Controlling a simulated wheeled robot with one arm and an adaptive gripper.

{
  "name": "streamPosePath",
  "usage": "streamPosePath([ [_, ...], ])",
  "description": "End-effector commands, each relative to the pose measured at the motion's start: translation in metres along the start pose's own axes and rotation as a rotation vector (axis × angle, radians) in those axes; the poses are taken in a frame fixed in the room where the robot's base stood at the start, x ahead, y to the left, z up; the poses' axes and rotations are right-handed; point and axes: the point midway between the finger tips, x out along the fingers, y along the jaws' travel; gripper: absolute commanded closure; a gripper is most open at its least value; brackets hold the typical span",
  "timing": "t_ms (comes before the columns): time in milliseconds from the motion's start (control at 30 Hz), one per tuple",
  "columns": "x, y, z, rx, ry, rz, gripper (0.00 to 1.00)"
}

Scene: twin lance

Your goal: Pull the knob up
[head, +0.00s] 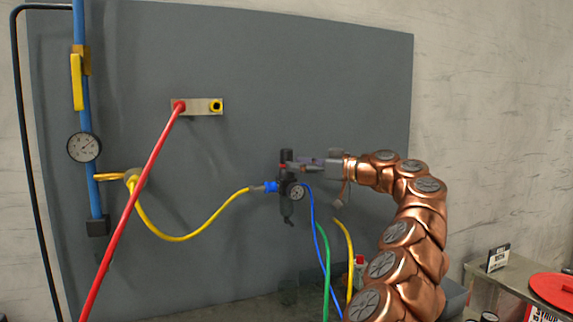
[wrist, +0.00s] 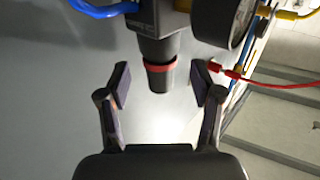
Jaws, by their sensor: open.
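The black knob (head: 286,155) tops the regulator (head: 287,205) on the grey panel. In the wrist view the knob (wrist: 161,80) has a red ring and points down in the picture, below the regulator body (wrist: 157,20). My gripper (wrist: 161,84) is open, with one finger on each side of the knob and a visible gap on both sides. In the head view my gripper (head: 297,163) reaches the knob from the right. The exact depth between fingers and knob is hard to tell.
A round gauge (head: 297,192) sits on the regulator's front. A yellow hose (head: 190,236) joins at its left, and blue (head: 324,245) and green (head: 326,265) hoses hang nearby. A red hose (head: 131,205) crosses the left side. A bench (head: 515,275) stands at right.

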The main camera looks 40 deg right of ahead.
Motion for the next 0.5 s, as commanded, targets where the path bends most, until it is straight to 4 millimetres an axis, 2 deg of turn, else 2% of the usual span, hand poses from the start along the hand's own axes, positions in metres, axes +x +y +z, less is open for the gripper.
streamPosePath([
  [100,0.018,0.0,-0.001,0.001,0.0,-0.001,0.35],
  [233,0.032,0.0,0.001,0.003,-0.001,-0.003,0.35],
  [500,0.037,0.0,0.001,0.002,0.0,0.001,0.35],
])
